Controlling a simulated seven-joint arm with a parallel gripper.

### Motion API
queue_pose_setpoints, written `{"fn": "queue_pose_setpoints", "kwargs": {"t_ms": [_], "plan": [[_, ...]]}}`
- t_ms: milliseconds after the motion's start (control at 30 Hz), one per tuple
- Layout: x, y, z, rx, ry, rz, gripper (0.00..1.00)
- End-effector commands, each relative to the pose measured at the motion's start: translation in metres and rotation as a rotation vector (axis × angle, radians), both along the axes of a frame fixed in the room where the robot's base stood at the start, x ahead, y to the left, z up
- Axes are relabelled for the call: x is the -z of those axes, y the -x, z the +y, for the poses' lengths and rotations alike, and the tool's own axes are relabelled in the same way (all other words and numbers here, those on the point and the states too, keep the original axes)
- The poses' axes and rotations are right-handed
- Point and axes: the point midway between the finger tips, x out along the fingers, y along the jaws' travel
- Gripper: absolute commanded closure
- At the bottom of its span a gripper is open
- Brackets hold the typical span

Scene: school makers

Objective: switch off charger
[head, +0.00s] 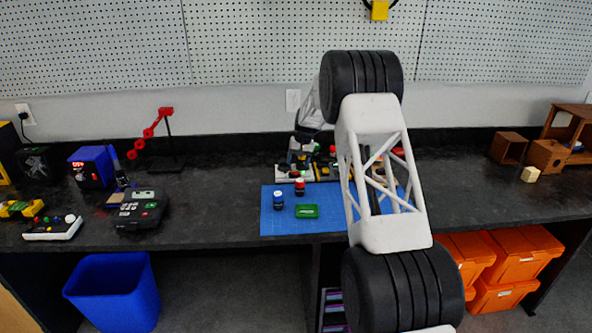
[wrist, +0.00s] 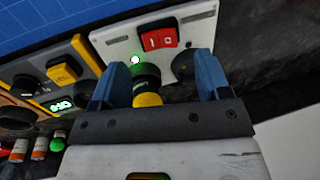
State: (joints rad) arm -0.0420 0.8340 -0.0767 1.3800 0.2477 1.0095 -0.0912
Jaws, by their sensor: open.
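A white unit with a red rocker switch (wrist: 157,39) marked with white symbols shows in the wrist view; it looks like the charger (wrist: 108,41). A small green light (wrist: 136,60) glows on its face. My gripper (wrist: 158,72) is open, its two blue fingertips apart at the unit's near edge, with the red switch beyond the gap. A dark round part with green and yellow bands (wrist: 147,86) shows between the fingers. I cannot tell whether the fingers touch anything. In the head view my arm covers part of this area, and the gripper is hardly visible.
A yellow-and-black device (wrist: 62,77) with a lit green display stands left of the white unit. A blue mat (head: 280,222) holds two small jars and a green box (head: 307,211). A black keypad device (head: 140,212) stands to the left. Free bench lies between.

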Motion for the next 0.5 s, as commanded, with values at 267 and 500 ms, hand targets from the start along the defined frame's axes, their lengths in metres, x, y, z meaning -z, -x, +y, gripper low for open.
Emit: {"fn": "queue_pose_setpoints", "kwargs": {"t_ms": [267, 500], "plan": [[0.031, 0.0, 0.006, 0.0, 0.0, 0.001, 0.3], [0.042, 0.0, 0.008, 0.0, 0.0, 0.0, 0.3]]}}
